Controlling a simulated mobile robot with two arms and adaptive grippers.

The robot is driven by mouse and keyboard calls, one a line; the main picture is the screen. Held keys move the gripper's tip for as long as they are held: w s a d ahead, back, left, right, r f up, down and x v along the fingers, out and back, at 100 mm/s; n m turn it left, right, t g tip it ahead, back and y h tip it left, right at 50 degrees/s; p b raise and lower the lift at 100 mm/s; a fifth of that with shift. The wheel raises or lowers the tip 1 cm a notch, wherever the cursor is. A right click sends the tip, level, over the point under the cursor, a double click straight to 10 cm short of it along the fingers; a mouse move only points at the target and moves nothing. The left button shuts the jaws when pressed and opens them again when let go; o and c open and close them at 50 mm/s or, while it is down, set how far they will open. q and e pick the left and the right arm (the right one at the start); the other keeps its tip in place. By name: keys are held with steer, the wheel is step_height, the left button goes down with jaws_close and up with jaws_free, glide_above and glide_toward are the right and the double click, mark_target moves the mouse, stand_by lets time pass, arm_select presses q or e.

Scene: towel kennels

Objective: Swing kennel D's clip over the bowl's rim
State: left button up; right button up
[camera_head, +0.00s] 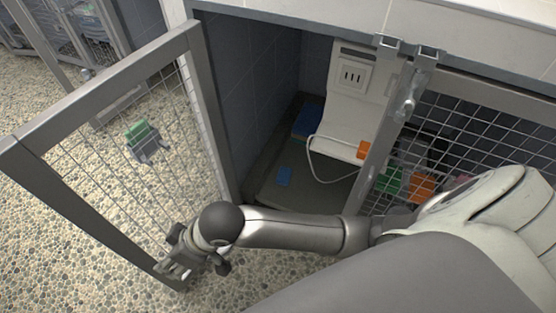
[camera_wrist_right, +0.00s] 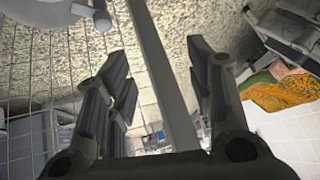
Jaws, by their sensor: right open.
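A kennel stands open at the centre of the head view; no letter D is readable. Inside it, an orange clip-like piece (camera_head: 362,150) sits at the lower edge of a white panel (camera_head: 352,88). A thin pale loop (camera_head: 312,164) curves out beside it; I cannot tell whether this is the bowl's rim. The mesh door (camera_head: 102,100) is swung out to the left. My right gripper (camera_head: 178,262) is at the door's lower outer corner. In the right wrist view my right gripper (camera_wrist_right: 160,62) is open, with a grey door bar (camera_wrist_right: 162,75) between its fingers. My left gripper is out of view.
A shut mesh door (camera_head: 490,130) covers the neighbouring kennel, which holds green and orange items. A blue piece (camera_head: 285,177) lies on the kennel floor. A grey object with a green block (camera_head: 145,140) shows through the open door. The pebbled floor (camera_head: 60,260) is clear at lower left.

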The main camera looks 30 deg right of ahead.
steer(key=s+d+f+m+h, duration=0.1)
steer(key=s+d+m+h, duration=0.1)
steer(key=d, duration=0.9)
steer(key=s+d+f+m+h, duration=0.2)
steer(key=s+d+m+h, duration=0.1)
steer(key=d, duration=0.8)
steer(key=shift+s+d+f+t, duration=0.15)
steer(key=shift+s+t, duration=0.15)
steer(key=shift+s, duration=0.6)
